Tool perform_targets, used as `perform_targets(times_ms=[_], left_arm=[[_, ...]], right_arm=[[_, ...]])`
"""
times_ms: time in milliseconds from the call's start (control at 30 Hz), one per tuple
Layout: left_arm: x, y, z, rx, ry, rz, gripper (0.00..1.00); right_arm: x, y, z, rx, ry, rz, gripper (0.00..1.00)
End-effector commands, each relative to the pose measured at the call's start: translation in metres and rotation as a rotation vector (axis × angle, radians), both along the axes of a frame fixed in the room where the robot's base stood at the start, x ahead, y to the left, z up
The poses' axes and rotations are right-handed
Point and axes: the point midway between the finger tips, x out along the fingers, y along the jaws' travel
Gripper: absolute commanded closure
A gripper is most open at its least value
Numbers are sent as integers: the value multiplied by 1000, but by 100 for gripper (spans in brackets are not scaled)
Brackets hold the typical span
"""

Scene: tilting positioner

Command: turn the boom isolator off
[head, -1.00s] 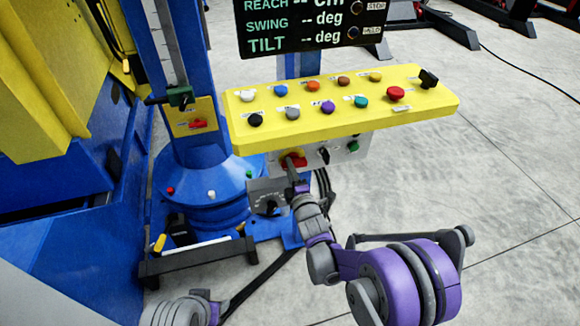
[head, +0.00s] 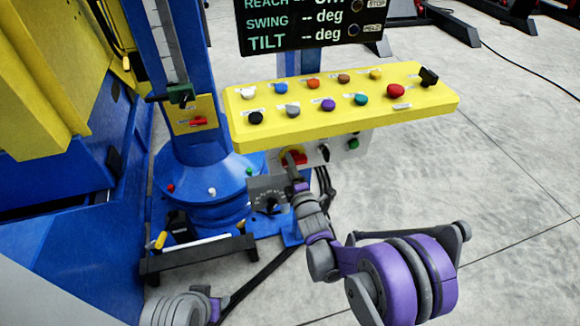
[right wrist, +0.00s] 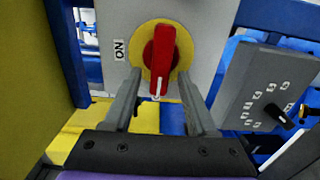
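A red rotary handle on a yellow disc (head: 293,158) sits on the grey panel under the yellow console; I take it for the boom isolator. In the right wrist view the red handle (right wrist: 160,58) stands roughly upright, its white-marked end towards my gripper. An "ON" label (right wrist: 118,50), turned sideways, is left of the disc. My right gripper (right wrist: 158,88) is open, with one finger on each side of the handle's lower end and gaps between. It also shows in the head view (head: 294,176). My left gripper (head: 213,304) is low at the left, its fingers unclear.
The yellow console (head: 340,105) with several coloured knobs overhangs the panel. A black switch (head: 323,153) and green button (head: 352,143) are right of the handle. A grey dial box (head: 262,190) is close by. Another red switch (head: 198,121) is on the blue column.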

Motion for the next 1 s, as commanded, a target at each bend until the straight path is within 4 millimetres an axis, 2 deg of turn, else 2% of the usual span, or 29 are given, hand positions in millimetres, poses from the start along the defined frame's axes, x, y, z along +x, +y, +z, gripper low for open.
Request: perform_targets(times_ms=[267, 367, 700, 833, 1000], left_arm=[[0, 0, 0, 0, 0, 0, 50], [0, 0, 0, 0, 0, 0, 50], [0, 0, -1, 0, 0, 0, 50], [0, 0, -2, 0, 1, 0, 50], [0, 0, -2, 0, 1, 0, 50]], right_arm=[[-6, -2, 0, 0, -1, 0, 43], [-19, -6, 1, 0, -1, 0, 43], [-83, -27, 0, 1, 0, -1, 43], [-96, -31, 0, 0, 0, 0, 43], [-103, -34, 0, 0, 0, 0, 43]])
